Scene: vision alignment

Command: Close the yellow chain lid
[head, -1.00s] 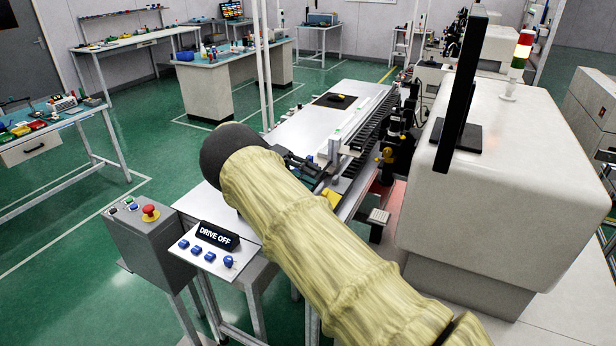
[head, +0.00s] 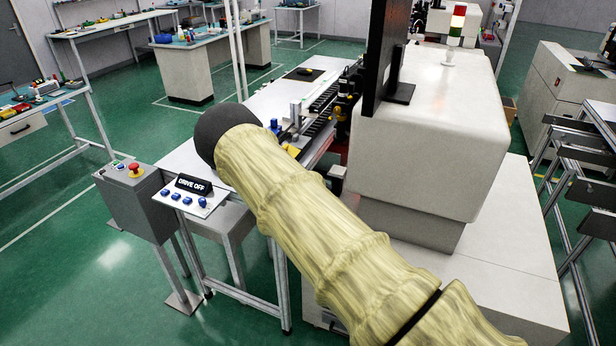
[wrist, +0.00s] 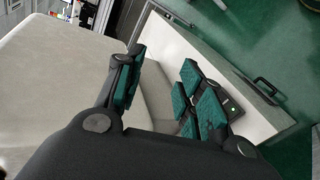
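A small yellow part (head: 291,150), which may be the chain lid, shows on the conveyor line just past my arm in the head view. It is small and partly covered, so I cannot tell whether it is open or shut. My gripper is hidden behind my arm in the head view. In the wrist view my gripper (wrist: 163,92) has its two teal-padded fingers spread apart with nothing between them. A pale surface and its edge lie beyond the fingers. I see no yellow lid in the wrist view.
A large white machine (head: 430,130) with a black screen (head: 388,50) stands right of the conveyor. A grey control box (head: 135,200) and a "DRIVE OFF" panel (head: 190,205) stand at the near left. Green floor (head: 75,255) is clear on the left.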

